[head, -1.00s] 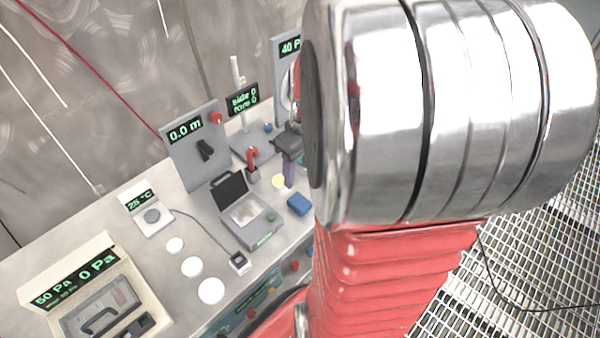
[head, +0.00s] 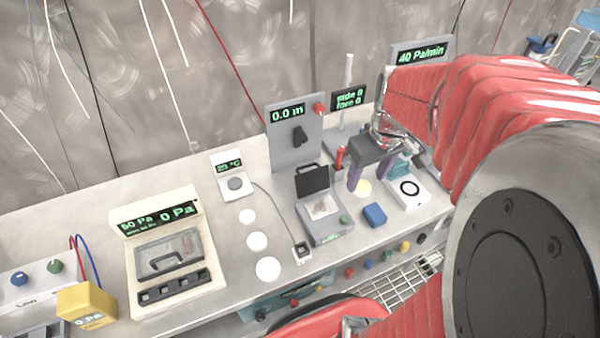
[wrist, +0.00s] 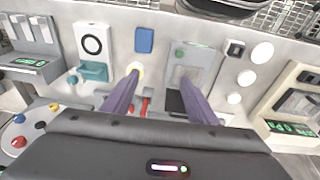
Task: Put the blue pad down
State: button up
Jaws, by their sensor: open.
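The blue pad (head: 374,215) is a small blue block lying flat on the steel bench, right of the open grey case. In the wrist view the blue pad (wrist: 144,40) lies beyond the fingertips, near the bench edge. My gripper (head: 373,183) has a dark body and purple fingers. It hangs above the bench behind the pad, apart from it. In the wrist view my gripper (wrist: 160,76) has its fingers spread with nothing between them. A pale yellow disc (head: 363,187) lies on the bench near the fingers.
The open grey case (head: 322,220) stands left of the pad. A white plate with a black ring (head: 410,190) lies to its right. A red-handled part (head: 341,157) stands behind. Several white discs (head: 257,241) lie further left. The bench's front edge is close to the pad.

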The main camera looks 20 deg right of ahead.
jog(key=s+a+r+t, duration=0.1)
jog(key=a+r, duration=0.3)
jog(key=a, duration=0.4)
jog(key=s+a+r+t, duration=0.2)
jog(key=s+a+r, duration=0.1)
jog(key=a, duration=0.6)
jog(key=shift+s+a+r+t, duration=0.3)
jog(key=shift+s+r, duration=0.1)
jog(key=shift+r, duration=0.2)
